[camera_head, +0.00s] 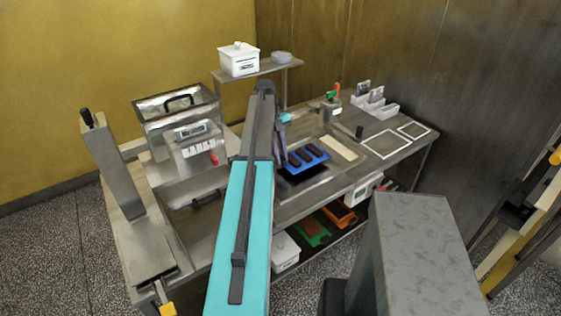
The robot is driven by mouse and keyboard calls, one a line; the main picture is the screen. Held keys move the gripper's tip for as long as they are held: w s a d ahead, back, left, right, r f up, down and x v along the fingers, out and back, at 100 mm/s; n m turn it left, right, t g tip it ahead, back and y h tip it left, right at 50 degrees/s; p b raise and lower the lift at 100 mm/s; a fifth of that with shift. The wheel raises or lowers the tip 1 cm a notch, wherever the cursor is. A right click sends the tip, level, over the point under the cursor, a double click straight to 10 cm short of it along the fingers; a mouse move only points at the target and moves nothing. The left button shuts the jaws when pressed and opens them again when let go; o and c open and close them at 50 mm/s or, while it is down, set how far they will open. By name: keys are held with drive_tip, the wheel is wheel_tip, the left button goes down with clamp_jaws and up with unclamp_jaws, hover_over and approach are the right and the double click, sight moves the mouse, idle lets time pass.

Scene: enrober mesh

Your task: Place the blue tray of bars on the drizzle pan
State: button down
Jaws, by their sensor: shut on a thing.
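The blue tray (309,164) carries dark brown bars and is right of the arm's far end, over the middle of the steel table. My gripper (284,158) is at the tray's left edge, shut on it; the fingertips are small and partly hidden by my arm. A dark patch shows under the tray's front edge, and the tray looks slightly above the surface. I cannot tell for sure which thing is the drizzle pan; my arm covers part of the table to the left of the tray.
Left stands a lidded steel machine (178,108) with a control box (197,145). A cream board (338,147) and white outlined frames (380,145) lie right of the tray. A raised shelf (262,72) stands behind. Green and orange trays (340,215) sit on the lower shelf.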

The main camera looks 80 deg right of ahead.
drive_tip(key=shift+f+p, duration=0.65)
drive_tip(key=shift+f, duration=0.9)
drive_tip(key=c, duration=1.6)
unclamp_jaws()
drive_tip(key=shift+c, duration=0.2)
drive_tip(key=p+v, duration=0.1)
drive_tip(key=v, duration=1.1)
drive_tip(key=shift+p, duration=0.35)
